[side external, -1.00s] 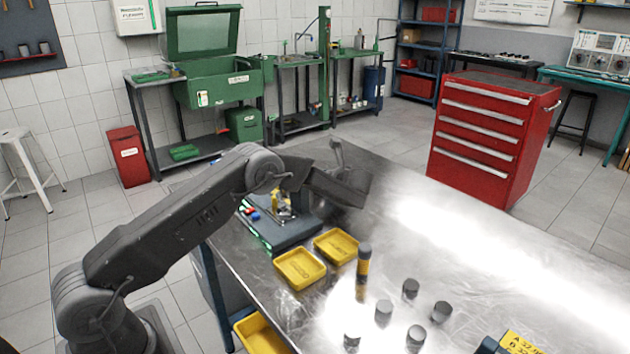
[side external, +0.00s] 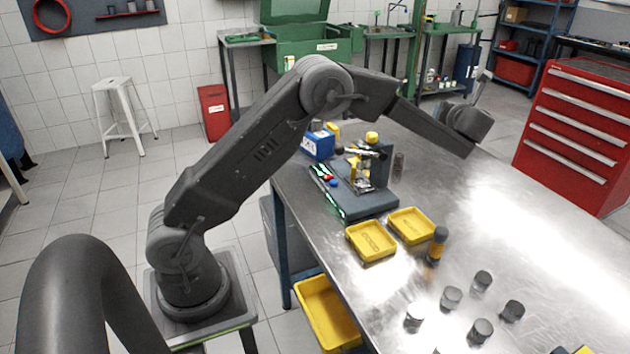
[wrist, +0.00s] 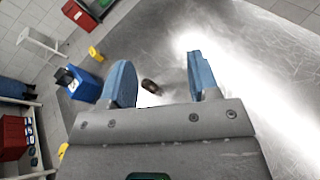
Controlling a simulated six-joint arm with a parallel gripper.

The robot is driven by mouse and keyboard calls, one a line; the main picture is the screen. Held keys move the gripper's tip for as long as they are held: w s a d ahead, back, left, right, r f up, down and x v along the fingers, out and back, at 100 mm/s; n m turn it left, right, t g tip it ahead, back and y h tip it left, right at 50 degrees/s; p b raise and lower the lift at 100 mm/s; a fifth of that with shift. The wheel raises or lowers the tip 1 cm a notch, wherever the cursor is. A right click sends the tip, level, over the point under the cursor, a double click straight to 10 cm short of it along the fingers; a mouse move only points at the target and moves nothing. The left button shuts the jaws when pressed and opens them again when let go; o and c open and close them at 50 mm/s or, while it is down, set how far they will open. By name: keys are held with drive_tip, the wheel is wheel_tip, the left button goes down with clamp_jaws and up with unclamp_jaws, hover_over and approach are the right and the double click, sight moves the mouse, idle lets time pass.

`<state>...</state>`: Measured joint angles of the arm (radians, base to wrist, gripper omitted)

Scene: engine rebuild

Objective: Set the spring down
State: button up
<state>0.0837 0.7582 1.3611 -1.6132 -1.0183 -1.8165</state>
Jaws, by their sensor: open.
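A coil spring (side external: 398,165) appears to stand upright on the steel table, just right of and behind the grey fixture (side external: 362,205). In the wrist view a small dark brown piece, seemingly the spring (wrist: 151,87), lies in the gap between my fingers, apart from both. My gripper (wrist: 160,76) is open, with its blue fingers spread wide.
Two yellow trays (side external: 371,242) (side external: 411,226) sit in front of the fixture. A black-and-orange cylinder (side external: 437,244) and several dark cylinders (side external: 451,298) stand at the front. The table's right side is clear.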

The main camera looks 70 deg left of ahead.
drive_tip(key=s+d+r+m+t+h, duration=0.2)
drive_tip(key=d+r+m+t+h, duration=0.25)
drive_tip(key=r+m, duration=0.5)
drive_tip(key=s+d+r+m+t+h, duration=0.3)
drive_tip(key=s+d+r+m+h, duration=0.5)
drive_tip(key=m, duration=0.6)
drive_tip(key=s+d+f+m+g+h, duration=0.1)
drive_tip(key=s+d+f+m+g, duration=0.15)
drive_tip(key=s+m, duration=0.45)
drive_tip(key=s+d+f+m+g+h, duration=0.15)
drive_tip(key=s+f+m, duration=0.35)
drive_tip(key=s, duration=0.5)
drive_tip(key=s+a+f+m+g+y, duration=0.1)
drive_tip(key=s+f+m, duration=0.3)
drive_tip(key=s, duration=0.4)
drive_tip(key=s+a+f+m+g+y, duration=0.1)
drive_tip(key=s+f+m+g, duration=0.3)
drive_tip(key=s, duration=0.4)
drive_tip(key=shift+s+f+m+y, duration=0.25)
drive_tip(key=shift+f+m+y, duration=0.15)
drive_tip(key=shift+m, duration=0.45)
